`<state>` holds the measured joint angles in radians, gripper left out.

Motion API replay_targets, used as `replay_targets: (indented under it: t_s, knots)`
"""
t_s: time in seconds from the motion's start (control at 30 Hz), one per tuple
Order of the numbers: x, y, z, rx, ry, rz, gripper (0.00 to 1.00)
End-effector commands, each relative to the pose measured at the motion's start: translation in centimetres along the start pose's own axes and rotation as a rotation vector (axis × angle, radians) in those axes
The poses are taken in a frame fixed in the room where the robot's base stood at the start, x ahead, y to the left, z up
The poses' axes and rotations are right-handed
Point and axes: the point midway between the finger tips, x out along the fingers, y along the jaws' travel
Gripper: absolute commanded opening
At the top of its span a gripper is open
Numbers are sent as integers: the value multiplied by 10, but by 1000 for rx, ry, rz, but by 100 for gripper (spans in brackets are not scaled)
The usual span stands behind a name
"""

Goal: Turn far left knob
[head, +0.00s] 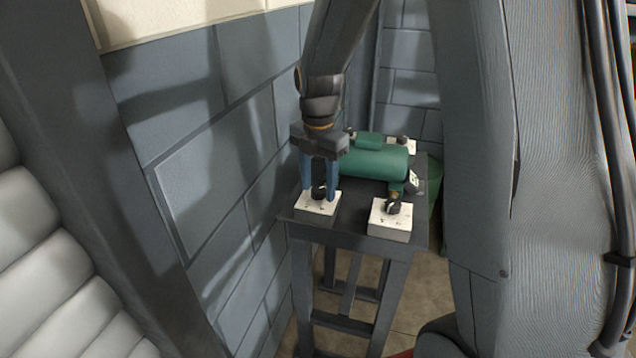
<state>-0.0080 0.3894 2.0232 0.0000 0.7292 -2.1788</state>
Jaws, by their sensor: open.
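A dark table (340,226) carries green casing parts and white blocks with dark knobs. My gripper (319,194) points down over the near left block, open. Its two blue fingers stand either side of the near left knob (319,190); I cannot tell whether they touch it. The near right knob (393,207) sits on its own white block (389,221). At the back, a small dark part (350,131) shows just right of my wrist, possibly the far left knob; its block is hidden behind my arm. Another white block (411,147) stands at the far right.
A large green cylinder (375,163) lies across the table middle, with a smaller green one (369,141) behind it. A grey-blue block wall (205,150) runs close along the table's left side. The tabletop between the two near blocks is clear.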

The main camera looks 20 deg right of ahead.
Motion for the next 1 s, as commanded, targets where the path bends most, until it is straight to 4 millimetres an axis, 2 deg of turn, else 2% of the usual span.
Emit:
replay_targets:
  t_s: [0.23, 0.4, 0.5, 0.77, 1.0]
  knots:
    - [1, 0, 0, 0, 0, 0, 48]
    - [1, 0, 0, 1, 0, 0, 19]
    - [1, 0, 0, 1, 0, 0, 7]
    - [0, 0, 0, 27, 0, 0, 7]
    - [0, 0, 0, 147, 0, -1, 7]
